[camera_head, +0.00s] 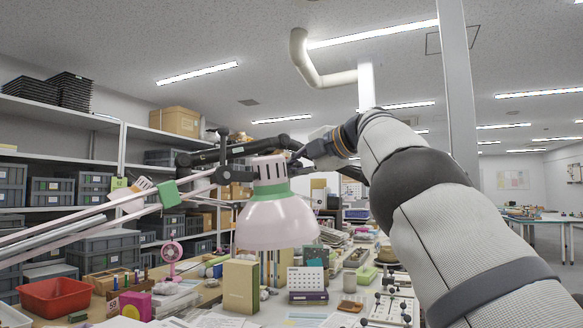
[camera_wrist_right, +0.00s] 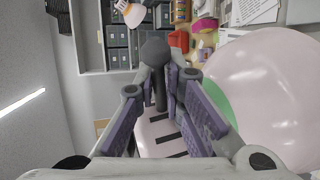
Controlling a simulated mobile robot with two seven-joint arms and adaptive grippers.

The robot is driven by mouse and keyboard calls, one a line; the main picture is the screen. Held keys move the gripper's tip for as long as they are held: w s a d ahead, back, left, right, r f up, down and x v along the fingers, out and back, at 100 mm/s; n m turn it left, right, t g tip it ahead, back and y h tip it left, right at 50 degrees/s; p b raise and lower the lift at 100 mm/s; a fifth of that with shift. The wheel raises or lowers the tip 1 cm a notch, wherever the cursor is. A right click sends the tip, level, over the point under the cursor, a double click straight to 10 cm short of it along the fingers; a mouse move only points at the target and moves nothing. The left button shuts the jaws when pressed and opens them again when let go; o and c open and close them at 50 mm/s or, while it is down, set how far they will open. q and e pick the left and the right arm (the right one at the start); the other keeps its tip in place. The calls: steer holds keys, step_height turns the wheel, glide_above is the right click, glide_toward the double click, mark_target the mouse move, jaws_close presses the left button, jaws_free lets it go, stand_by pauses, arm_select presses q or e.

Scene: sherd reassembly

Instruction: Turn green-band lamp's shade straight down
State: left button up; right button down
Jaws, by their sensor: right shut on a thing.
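The green-band lamp's pink shade (camera_head: 277,222) hangs in the middle of the head view, its open rim facing down and nearly level. A green band (camera_head: 270,188) circles its neck below a slotted pink cap. In the right wrist view the shade (camera_wrist_right: 275,85) fills the right side. My right gripper (camera_head: 306,156) is beside the top of the shade. In the wrist view its purple-padded fingers (camera_wrist_right: 183,88) are shut on a dark stem with a round knob (camera_wrist_right: 156,52). My left gripper is not in view.
The lamp's pink arms (camera_head: 108,212) come in from the left. A dark bar (camera_head: 215,153) passes behind the shade's top. Below are a yellow-green box (camera_head: 241,286), a red tray (camera_head: 55,295) and a pink fan (camera_head: 172,255). Shelves with grey bins line the left wall.

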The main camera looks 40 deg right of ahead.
steer(key=shift+f+m+y, duration=0.3)
steer(key=shift+f, duration=0.15)
stand_by(2.5)
stand_by(0.6)
steer(key=c, duration=1.7)
jaws_free()
steer(key=v, duration=0.7)
steer(key=shift+s, duration=0.2)
steer(key=shift+r, duration=0.1)
